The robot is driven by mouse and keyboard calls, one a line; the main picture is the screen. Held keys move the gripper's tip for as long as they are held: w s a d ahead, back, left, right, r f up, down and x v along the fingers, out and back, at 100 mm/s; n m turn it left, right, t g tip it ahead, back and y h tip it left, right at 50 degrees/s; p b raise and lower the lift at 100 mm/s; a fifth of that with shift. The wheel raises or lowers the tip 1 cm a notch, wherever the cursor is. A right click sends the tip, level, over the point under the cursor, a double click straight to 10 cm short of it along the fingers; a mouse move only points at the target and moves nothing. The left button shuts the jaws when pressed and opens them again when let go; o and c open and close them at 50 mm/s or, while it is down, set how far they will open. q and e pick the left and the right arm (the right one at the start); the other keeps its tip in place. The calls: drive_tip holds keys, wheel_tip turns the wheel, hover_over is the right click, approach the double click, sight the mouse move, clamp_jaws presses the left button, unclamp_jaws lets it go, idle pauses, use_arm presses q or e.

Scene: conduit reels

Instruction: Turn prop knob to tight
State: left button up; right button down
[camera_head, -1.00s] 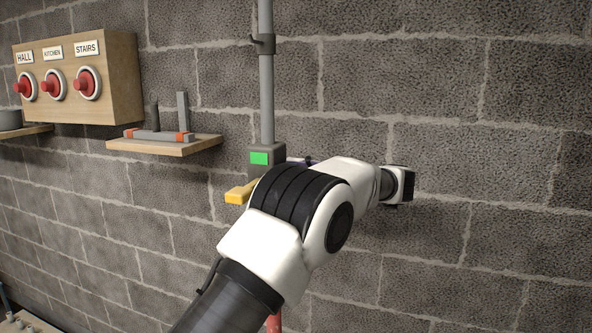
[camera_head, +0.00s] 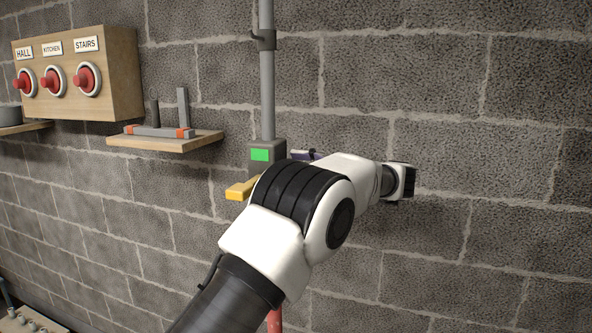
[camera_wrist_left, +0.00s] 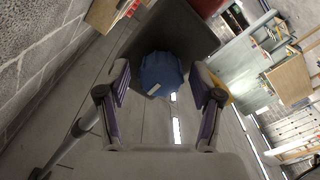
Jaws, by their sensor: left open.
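A blue knob (camera_wrist_left: 160,72) with a small white mark shows in the left wrist view, in front of a dark grey box. My left gripper (camera_wrist_left: 161,82) is open, with a purple-padded finger on either side of the knob in the picture; I cannot tell whether they touch it. In the head view the grey box (camera_head: 268,149) with a green patch sits at the foot of a grey conduit. My arm hides the knob and most of the gripper there; a purple finger part (camera_head: 303,155) shows just right of the box. My right gripper is not in view.
A yellow lever (camera_head: 241,190) sticks out at the box's lower left. A wooden shelf (camera_head: 165,146) with grey pipe pieces and a wooden board (camera_head: 115,78) with red knobs are at the left. The block wall on the right is bare.

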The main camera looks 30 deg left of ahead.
use_arm(q)
drive_tip(key=v, duration=0.7)
drive_tip(key=shift+d, duration=0.2)
drive_tip(key=shift+a, duration=0.1)
